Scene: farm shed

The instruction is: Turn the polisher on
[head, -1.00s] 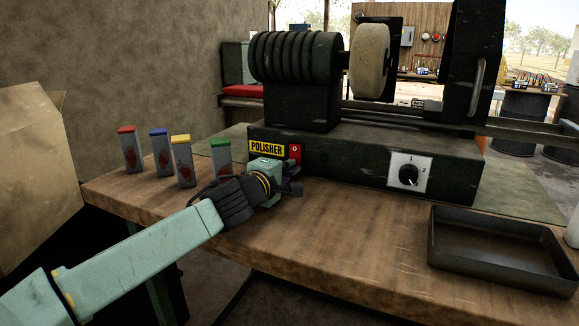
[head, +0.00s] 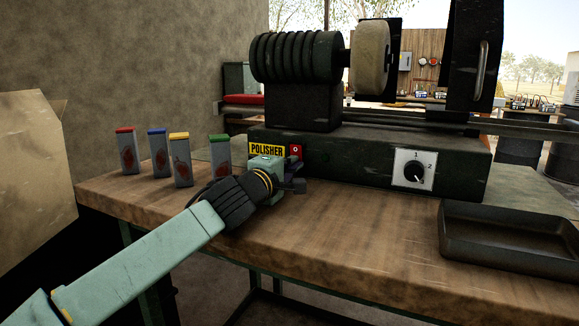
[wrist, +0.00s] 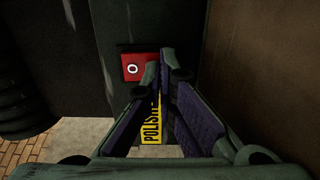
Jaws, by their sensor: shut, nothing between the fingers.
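The polisher (head: 455,165) is a dark green bench machine with a ribbed motor body and a pale buffing wheel (head: 370,62). A yellow POLISHER label (head: 267,150) is on its front at the left. Right beside the label is a red switch (head: 295,151) marked O, which also shows in the wrist view (wrist: 132,68). A knob (head: 414,172) on a white plate marked 1 and 2 is farther right. My gripper (head: 287,178) is shut and empty, close in front of the label and switch. In the wrist view my fingertips (wrist: 162,72) overlap the switch's right side; contact cannot be told.
The wooden bench (head: 330,235) is clear in front of the machine. Several grey blocks with coloured tops (head: 182,165) stand left of my gripper. A dark tray (head: 510,258) lies at the right. A cardboard box (head: 30,170) is at the far left.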

